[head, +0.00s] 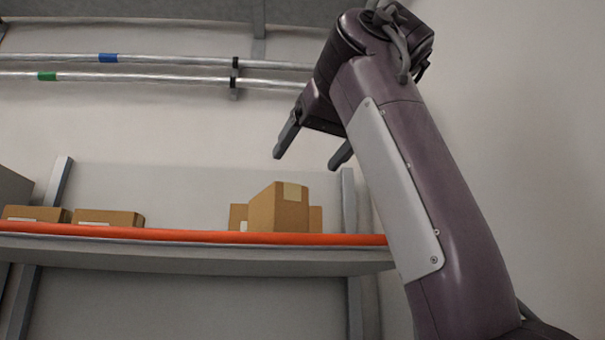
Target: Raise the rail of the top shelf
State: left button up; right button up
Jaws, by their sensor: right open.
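The orange rail (200,235) runs along the front edge of the top shelf (200,260), from the left picture edge to near my right arm. It lies low along the shelf front. My right gripper (312,160) is open and empty. It appears above the rail's right part, over the boxes, with its fingers pointing down and left. It is apart from the rail. My left gripper is not in view.
A large cardboard box (278,208) stands on the shelf behind the rail, with smaller ones beside it. Low boxes (108,218) sit at the left. Pipes (160,79) with blue and green bands run along the wall above. The shelf's middle is clear.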

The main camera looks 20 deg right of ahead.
aim_at(106, 234)
jog(key=k+j, duration=0.75)
jog(key=j, duration=0.2)
